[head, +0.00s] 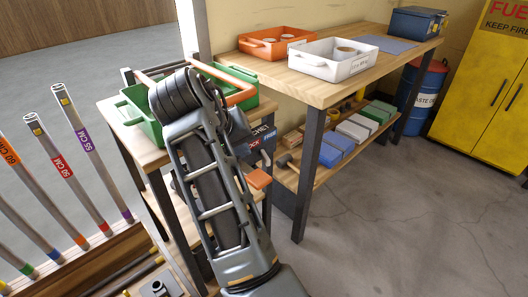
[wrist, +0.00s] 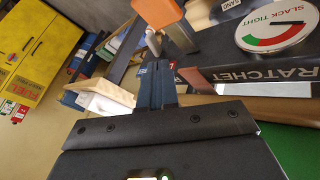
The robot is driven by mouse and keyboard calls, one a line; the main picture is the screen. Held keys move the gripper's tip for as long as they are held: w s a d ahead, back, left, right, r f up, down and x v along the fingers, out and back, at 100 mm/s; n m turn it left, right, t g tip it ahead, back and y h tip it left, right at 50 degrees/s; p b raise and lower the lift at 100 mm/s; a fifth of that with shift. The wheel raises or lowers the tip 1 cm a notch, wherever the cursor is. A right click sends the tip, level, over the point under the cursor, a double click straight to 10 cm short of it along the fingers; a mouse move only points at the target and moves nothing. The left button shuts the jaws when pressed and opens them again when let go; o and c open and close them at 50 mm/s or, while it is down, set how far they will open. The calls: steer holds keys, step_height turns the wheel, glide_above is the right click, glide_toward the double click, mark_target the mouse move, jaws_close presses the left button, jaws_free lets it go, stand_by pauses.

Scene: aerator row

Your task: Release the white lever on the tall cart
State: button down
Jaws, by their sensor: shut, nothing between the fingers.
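My gripper (wrist: 157,70) is shut with nothing in it, its fingertips over a dark panel with a small red-and-blue label. An orange lever or handle (wrist: 157,12) on a metal stem is just beyond the fingertips, apart from them. An orange end also shows in the head view (head: 259,178), below the LOCK/FREE label (head: 262,142) on the wooden stand (head: 125,126). The stand holds a green tray (head: 244,73). I see no clearly white lever. My arm hides part of the stand and the gripper in the head view.
A black RATCHET plate (wrist: 270,74) and a SLACK/TIGHT gauge (wrist: 272,24) lie beside the fingers. A wooden bench (head: 335,92) with a white tray (head: 333,66) and an orange tray (head: 277,48) stands to the right. Marked rods (head: 80,134) stand left. The floor at right is clear.

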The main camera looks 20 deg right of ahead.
mark_target(268, 159)
steer(key=shift+d+f, duration=0.1)
steer(key=shift+d, duration=0.05)
steer(key=b+x, duration=0.1)
steer(key=x, duration=0.9)
steer(key=shift+r+p, duration=0.2)
steer(key=shift+p, duration=0.25)
steer(key=shift+s+d+n+p, duration=0.1)
steer(key=shift+d+n+p, duration=0.15)
steer(key=shift+n+p, duration=0.25)
steer(key=p, duration=0.1)
steer(key=d+n+t+y+p, duration=0.1)
steer(key=p, duration=0.1)
steer(key=n+p, duration=0.1)
steer(key=p, duration=0.1)
steer(key=shift+s+d+r+t, duration=0.25)
steer(key=shift+s+d+t, duration=0.05)
steer(key=shift+s, duration=0.05)
steer(key=n+p, duration=0.1)
steer(key=d+n+y+p, duration=0.1)
steer(key=n+t+y+p, duration=0.1)
steer(key=n+p, duration=0.1)
steer(key=shift+d+f, duration=0.3)
steer(key=shift+f, duration=0.1)
